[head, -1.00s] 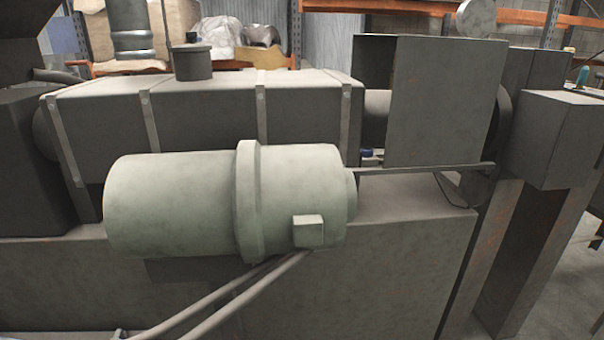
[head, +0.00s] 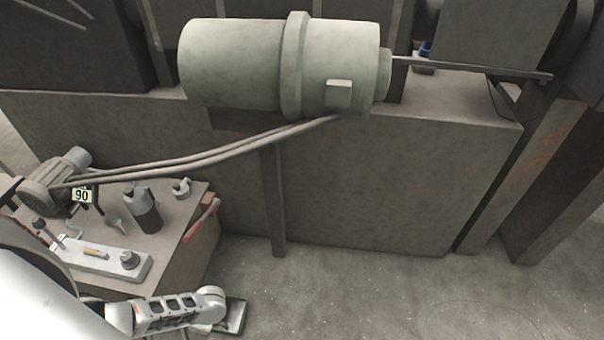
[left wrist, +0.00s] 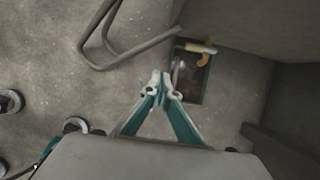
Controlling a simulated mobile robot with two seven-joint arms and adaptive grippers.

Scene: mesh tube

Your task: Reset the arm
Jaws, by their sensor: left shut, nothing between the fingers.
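In the left wrist view my left gripper (left wrist: 162,84) has teal fingers that meet at pale tips, with nothing between them. It is over the grey floor, in front of a shallow dark tray (left wrist: 205,92). A yellow-handled item (left wrist: 196,49) lies at the tray. The gripper's height above the floor is hard to judge. A white and grey arm of mine shows at the lower left of the head view, beside the tray edge (head: 237,315). The left fingers cannot be made out there. My right gripper is in neither current view.
A small bench (head: 165,255) with several tools and a "90" sign (head: 82,195) stands at the left. A large green motor (head: 240,65) with two pipes sits on a grey machine base (head: 390,180). The floor (head: 340,290) in front is clear.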

